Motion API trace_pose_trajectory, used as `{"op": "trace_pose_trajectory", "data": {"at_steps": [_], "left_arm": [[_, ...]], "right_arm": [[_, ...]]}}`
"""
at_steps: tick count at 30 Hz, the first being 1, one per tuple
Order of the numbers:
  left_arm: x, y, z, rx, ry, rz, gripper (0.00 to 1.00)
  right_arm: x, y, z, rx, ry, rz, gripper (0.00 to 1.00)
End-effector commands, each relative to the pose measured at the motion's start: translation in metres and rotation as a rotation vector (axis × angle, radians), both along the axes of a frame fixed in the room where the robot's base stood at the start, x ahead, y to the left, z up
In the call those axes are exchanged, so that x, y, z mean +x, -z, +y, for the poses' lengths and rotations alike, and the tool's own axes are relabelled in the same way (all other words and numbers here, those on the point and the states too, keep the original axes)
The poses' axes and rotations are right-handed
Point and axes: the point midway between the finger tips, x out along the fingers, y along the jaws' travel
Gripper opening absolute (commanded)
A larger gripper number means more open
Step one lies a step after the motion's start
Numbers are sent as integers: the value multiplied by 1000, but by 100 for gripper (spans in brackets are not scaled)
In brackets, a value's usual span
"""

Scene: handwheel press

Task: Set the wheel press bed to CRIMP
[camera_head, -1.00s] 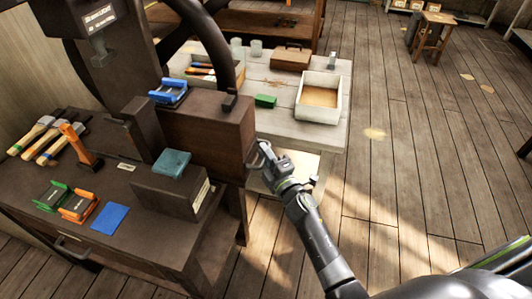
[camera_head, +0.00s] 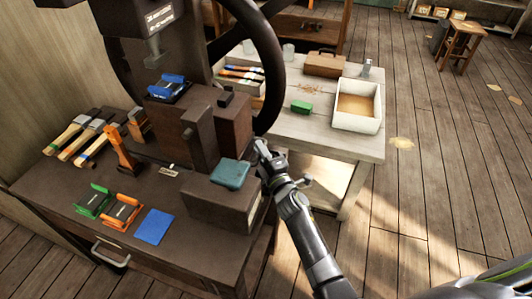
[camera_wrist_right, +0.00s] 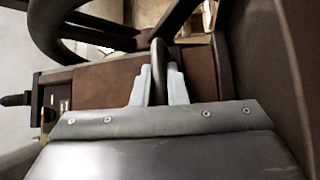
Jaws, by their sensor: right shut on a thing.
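The wheel press stands on the dark workbench at left, with a large dark handwheel (camera_head: 268,75) above. Its bed seems to be the brown block (camera_head: 236,125), which carries a blue tool (camera_head: 168,88) on top beside a dark post (camera_head: 197,138). My right gripper (camera_head: 262,148) is at the block's right side. In the right wrist view its two pale fingers (camera_wrist_right: 158,88) are shut on a dark loop handle (camera_wrist_right: 158,62) in front of the brown face. I cannot read a CRIMP mark; a small pale label (camera_head: 168,170) lies beside the post. My left gripper is not in view.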

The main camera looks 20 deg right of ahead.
Motion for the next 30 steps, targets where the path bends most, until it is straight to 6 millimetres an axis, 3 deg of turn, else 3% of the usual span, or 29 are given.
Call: {"op": "trace_pose_trajectory", "data": {"at_steps": [19, 20, 24, 30], "left_arm": [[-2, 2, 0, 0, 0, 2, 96], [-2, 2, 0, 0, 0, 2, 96], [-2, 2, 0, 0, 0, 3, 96], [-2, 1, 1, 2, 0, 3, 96]], "right_arm": [[4, 0, 7, 2, -1, 0, 0], [4, 0, 7, 2, -1, 0, 15], [4, 0, 6, 2, 0, 0, 34], [4, 0, 6, 1, 0, 1, 34]]}}
